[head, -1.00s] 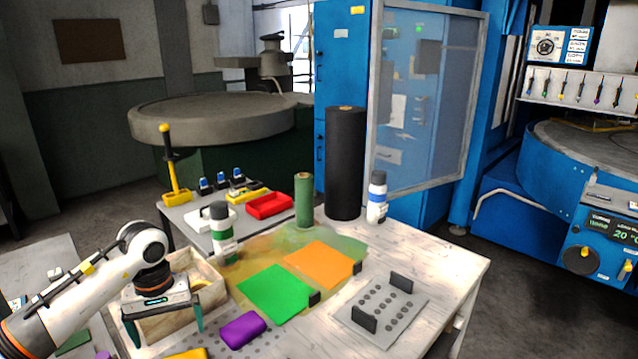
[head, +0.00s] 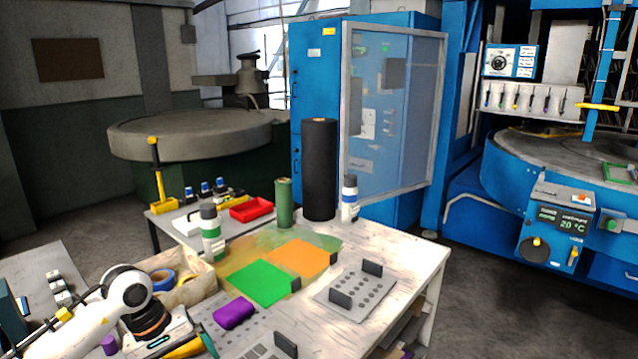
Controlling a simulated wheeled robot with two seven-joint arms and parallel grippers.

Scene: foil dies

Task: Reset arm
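My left gripper (head: 180,340) is at the lower left in the head view, low over the front left of the worktable (head: 400,262). Its fingers are spread apart, with one teal finger showing at its right side, and nothing shows held between them. A yellow item (head: 186,349) lies close by it and a purple block (head: 233,313) is to its right. The wooden box (head: 192,284) with tape rolls in it stands just behind the gripper. My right gripper is not in view.
The table holds a green sheet (head: 262,283), an orange sheet (head: 302,257), a perforated grey plate (head: 354,295) with two black blocks, bottles and a tall black roll (head: 319,170). A blue machine with a round bed (head: 540,150) stands at the right. Floor between is clear.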

